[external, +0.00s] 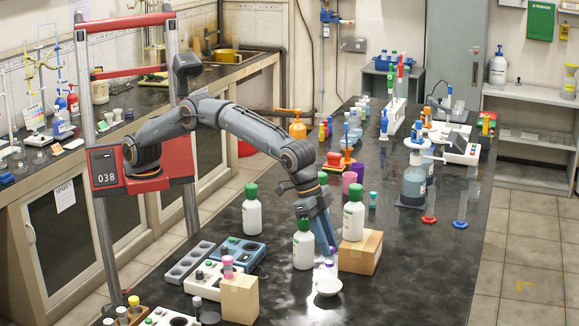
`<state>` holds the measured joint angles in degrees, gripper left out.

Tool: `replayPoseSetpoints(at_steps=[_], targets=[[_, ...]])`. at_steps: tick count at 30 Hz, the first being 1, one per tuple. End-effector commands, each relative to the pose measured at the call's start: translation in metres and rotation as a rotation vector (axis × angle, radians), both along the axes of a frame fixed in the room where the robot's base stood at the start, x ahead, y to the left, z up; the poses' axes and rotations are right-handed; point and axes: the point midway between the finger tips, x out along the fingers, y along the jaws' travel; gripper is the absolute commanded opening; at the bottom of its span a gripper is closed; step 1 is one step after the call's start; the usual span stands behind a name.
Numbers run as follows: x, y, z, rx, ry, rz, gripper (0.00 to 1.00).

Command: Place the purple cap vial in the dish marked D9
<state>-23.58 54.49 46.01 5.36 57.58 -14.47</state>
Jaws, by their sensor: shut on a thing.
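My gripper (329,252) points down near the front of the dark bench, between a white bottle and a cardboard box. It is shut on the purple cap vial (328,264), which is small and partly hidden by the fingers. No D9 mark can be read on the dish at this size.
A green-capped white bottle (303,248) stands close left of my gripper. A cardboard box (361,253) with another green-capped bottle (353,216) on it stands close right. Grey and blue racks (240,250) are at left. The bench right of the box is clear.

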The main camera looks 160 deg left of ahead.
Motion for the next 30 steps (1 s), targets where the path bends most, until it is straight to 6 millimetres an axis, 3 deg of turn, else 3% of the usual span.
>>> replayPoseSetpoints(at_steps=[6, 19, 30], targets=[[-0.001, 0.000, -0.037, -0.001, 0.003, 0.000, 0.01], [-0.001, -0.001, -0.081, 0.000, 0.002, -0.001, 0.01], [0.000, -0.001, -0.089, 0.001, 0.001, 0.000, 0.01]])
